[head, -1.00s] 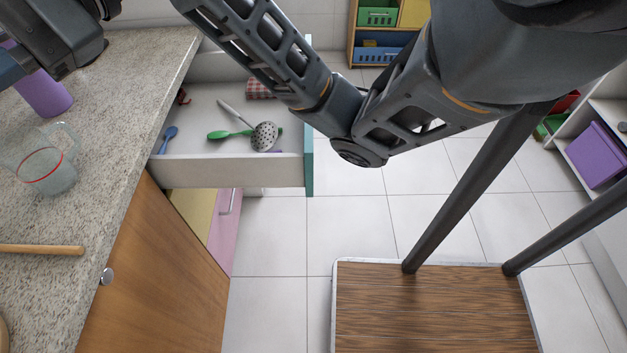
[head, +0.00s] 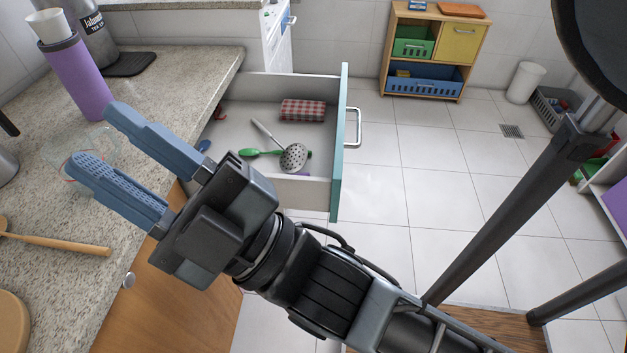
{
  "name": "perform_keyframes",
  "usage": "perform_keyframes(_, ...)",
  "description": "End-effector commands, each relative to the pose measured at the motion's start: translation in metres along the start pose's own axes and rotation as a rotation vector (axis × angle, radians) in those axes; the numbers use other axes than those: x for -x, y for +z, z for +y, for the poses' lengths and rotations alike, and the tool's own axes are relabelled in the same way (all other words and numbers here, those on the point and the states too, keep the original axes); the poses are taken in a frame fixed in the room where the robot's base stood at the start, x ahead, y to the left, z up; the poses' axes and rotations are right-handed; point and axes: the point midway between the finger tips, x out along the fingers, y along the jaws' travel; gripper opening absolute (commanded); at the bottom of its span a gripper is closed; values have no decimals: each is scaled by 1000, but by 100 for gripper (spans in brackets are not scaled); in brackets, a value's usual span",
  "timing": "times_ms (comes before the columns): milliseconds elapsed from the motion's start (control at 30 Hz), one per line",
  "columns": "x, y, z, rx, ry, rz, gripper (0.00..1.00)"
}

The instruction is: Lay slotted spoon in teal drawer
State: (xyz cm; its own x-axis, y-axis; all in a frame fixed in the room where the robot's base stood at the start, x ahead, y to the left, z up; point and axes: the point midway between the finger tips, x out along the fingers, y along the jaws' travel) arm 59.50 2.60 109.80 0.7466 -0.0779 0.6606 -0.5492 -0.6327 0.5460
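The teal-fronted drawer (head: 338,150) stands pulled out beyond the counter end. Inside it lies the slotted spoon (head: 292,157), a grey perforated head with a thin handle pointing up-left. It crosses a green spoon (head: 258,152). A folded red-checked cloth (head: 303,109) lies farther back in the drawer, and a blue utensil (head: 204,145) shows by its left side. My gripper (head: 98,150) is open and empty, above the counter edge in front of the clear cup, left of the drawer. It hides part of the drawer's near left corner.
On the counter (head: 185,75) are a purple tumbler (head: 78,82), a clear measuring cup (head: 88,142) partly behind my fingers, a wooden-handled utensil (head: 60,243) and a round board (head: 12,325). The floor right of the drawer is clear. A wooden shelf unit (head: 436,48) stands at the back.

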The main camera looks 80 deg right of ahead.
Motion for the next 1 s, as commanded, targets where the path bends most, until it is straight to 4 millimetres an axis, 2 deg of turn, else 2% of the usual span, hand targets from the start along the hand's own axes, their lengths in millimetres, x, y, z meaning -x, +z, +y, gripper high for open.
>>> perform_keyframes(33, 24, 6, -8, -98, -59, -77, 38)
perform_keyframes(233, 119, 31, -24, -446, -261, -398, 38)
perform_keyframes(400, 199, 46, -18, -648, -406, -665, 38)
perform_keyframes(500, 232, 52, -10, -715, -461, -782, 38)
perform_keyframes(600, 251, 56, -3, -752, -492, -857, 38)
perform_keyframes(700, 260, 59, 1, -766, -504, -891, 38)
perform_keyframes(1000, 260, 59, 2, -769, -504, -895, 38)
